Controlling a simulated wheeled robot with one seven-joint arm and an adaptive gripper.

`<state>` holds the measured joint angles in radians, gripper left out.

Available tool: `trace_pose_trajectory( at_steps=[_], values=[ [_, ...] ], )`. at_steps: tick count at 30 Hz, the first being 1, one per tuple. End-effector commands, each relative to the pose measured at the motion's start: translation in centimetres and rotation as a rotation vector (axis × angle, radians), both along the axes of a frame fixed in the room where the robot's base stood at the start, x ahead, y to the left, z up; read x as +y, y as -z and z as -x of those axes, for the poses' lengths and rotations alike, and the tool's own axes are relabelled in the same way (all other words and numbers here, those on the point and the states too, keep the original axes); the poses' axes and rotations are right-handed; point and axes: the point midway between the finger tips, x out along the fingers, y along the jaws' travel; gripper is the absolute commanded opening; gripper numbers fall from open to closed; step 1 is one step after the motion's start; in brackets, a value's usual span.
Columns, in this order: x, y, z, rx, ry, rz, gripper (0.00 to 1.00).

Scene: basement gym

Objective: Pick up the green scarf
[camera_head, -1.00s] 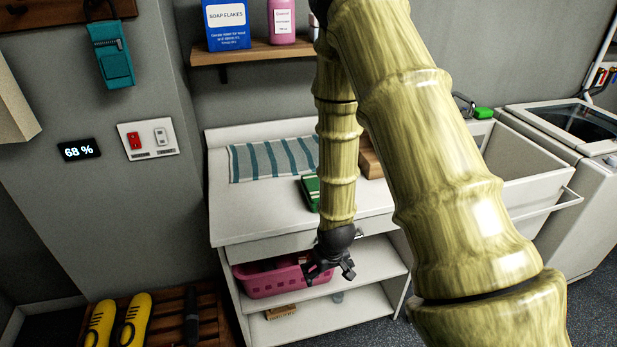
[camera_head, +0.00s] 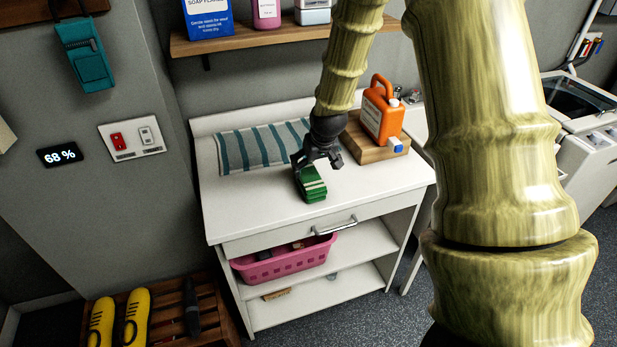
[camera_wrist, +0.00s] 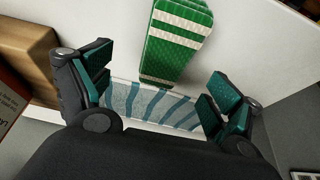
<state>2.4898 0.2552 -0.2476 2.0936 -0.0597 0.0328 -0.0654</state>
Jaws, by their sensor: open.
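The green scarf (camera_head: 311,187), folded with cream stripes, lies on the white counter top near its front edge. In the wrist view the scarf (camera_wrist: 176,42) shows at the top centre, ahead of and between the fingers. My gripper (camera_head: 317,164) is above the counter, at the scarf's far end, and hides part of it in the head view. In the wrist view my gripper (camera_wrist: 160,98) is open with its two fingers spread wide and nothing between the pads. I cannot tell whether it touches the scarf.
A striped towel (camera_head: 247,147) lies behind on the white counter (camera_head: 245,207). An orange jug (camera_head: 382,112) stands on a wooden board (camera_head: 362,145) to the right. A pink basket (camera_head: 284,262) sits on the shelf below. The counter's front left is clear.

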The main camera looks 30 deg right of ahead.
Motion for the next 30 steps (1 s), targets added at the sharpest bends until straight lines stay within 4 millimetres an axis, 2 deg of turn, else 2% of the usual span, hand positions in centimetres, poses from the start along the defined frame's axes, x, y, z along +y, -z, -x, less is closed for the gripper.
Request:
trace_pose_trajectory(
  at_steps=[6,17,30],
  values=[
    [-0.2,1.9,-0.7,0.001,0.001,0.0,0.91],
    [-0.3,3.1,-1.2,0.0,0.002,0.0,0.91],
    [0.0,6.4,-2.5,0.001,0.004,-0.001,0.91]
  ],
)
